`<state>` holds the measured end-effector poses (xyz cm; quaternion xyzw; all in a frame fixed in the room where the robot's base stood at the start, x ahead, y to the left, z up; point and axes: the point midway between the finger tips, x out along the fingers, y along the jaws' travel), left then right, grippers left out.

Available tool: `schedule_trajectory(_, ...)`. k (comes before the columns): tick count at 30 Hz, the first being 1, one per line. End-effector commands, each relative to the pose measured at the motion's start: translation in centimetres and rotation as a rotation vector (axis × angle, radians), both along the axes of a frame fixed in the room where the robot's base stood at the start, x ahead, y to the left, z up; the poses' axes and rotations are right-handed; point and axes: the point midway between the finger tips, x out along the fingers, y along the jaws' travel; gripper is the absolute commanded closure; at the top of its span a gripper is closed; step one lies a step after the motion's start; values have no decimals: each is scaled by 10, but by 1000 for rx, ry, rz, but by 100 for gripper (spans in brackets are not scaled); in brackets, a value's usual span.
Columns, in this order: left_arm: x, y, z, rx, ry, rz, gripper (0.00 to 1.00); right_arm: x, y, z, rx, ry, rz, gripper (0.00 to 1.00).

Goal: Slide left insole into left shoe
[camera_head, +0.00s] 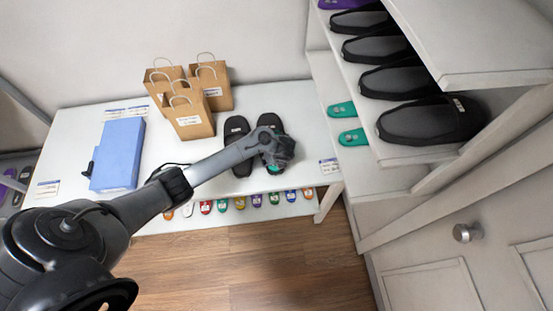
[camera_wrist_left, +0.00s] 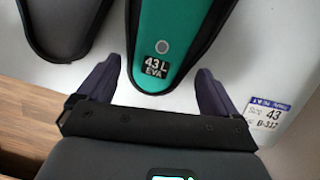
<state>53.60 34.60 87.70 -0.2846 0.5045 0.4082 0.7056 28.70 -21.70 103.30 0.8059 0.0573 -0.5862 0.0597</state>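Two black shoes stand side by side on the white table. The one on the right in the head view (camera_head: 268,119) is partly hidden by my left gripper (camera_head: 275,160). A green insole (camera_wrist_left: 172,25) marked "43 L EVA" lies in that shoe, with the black shoe rim around its heel end in the left wrist view. The toe end is out of that view. My left gripper (camera_wrist_left: 156,78) is open, its two fingers apart on either side of the shoe's heel. The other shoe (camera_head: 237,128) shows a dark grey inside. My right gripper is not in view.
A blue box (camera_head: 118,155) lies at the table's left. A shelf with black shoes (camera_head: 430,120) and green insoles (camera_head: 352,138) stands at the right.

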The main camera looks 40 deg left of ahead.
Motion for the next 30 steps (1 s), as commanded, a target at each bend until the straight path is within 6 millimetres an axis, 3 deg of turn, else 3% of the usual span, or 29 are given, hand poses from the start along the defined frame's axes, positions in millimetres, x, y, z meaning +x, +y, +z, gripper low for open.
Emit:
schedule_trajectory(8, 0, 0, 0, 0, 0, 0, 6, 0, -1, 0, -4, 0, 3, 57)
schedule_trajectory(13, -1, -4, 11, -3, 0, -2, 6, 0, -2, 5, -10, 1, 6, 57)
schedule_trajectory(30, -15, -29, 93, -2, 0, 1, 6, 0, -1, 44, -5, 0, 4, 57)
